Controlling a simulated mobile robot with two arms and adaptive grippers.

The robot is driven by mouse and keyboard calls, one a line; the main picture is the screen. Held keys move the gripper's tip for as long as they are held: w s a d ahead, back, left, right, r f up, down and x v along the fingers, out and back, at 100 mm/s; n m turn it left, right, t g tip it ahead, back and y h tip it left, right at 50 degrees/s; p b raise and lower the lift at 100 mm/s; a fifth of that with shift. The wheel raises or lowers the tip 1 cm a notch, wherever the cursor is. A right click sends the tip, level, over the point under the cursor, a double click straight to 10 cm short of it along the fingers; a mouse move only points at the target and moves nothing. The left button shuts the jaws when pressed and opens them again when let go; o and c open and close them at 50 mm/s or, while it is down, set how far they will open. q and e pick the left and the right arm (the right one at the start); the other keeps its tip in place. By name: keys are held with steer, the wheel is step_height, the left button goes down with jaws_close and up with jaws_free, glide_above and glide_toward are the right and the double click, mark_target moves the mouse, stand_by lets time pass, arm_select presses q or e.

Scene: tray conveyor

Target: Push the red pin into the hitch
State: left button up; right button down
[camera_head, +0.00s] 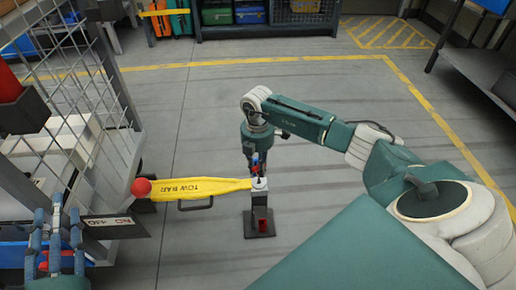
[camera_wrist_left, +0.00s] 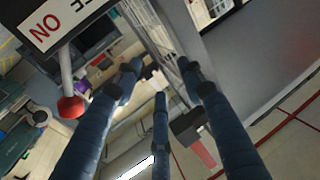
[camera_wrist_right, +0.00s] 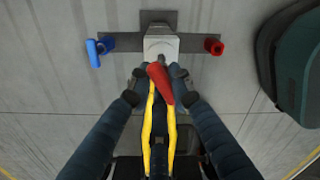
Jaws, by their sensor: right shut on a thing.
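The red pin (camera_wrist_right: 160,82) is between the fingers of my right gripper (camera_wrist_right: 160,75), which is shut on it. The pin looks tilted in the right wrist view, and its far end is at the hitch (camera_wrist_right: 160,42); I cannot tell whether it is in the hole. In the head view my right gripper (camera_head: 257,165) is just above the hitch (camera_head: 259,184), at the end of the yellow tow bar (camera_head: 205,187). My left gripper (camera_head: 57,245) is open and empty beside the cart, its fingers spread in the left wrist view (camera_wrist_left: 160,85).
A mesh-sided cart (camera_head: 75,90) stands at left, with a sign (camera_head: 115,222) and a red ball (camera_head: 141,187) near the tow bar. The hitch post stands on a dark base plate (camera_head: 250,229). Blue (camera_wrist_right: 100,47) and red (camera_wrist_right: 214,46) parts flank the hitch.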

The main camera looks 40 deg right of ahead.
arm_select(q)
steer(key=shift+r, duration=0.25)
arm_select(e)
steer(key=shift+f, duration=0.15)
arm_select(q)
steer(key=shift+s+d+r+t, duration=0.15)
steer(key=shift+r+t, duration=0.45)
steer(key=shift+r, duration=0.5)
arm_select(e)
steer(key=shift+f, duration=0.35)
arm_select(q)
steer(key=shift+r, duration=0.1)
steer(key=shift+s+d+r+t+b, duration=0.1)
steer(key=shift+r+t+b, duration=0.3)
steer(key=shift+r, duration=0.2)
arm_select(e)
steer(key=shift+f, duration=0.25)
arm_select(q)
steer(key=shift+r, duration=0.1)
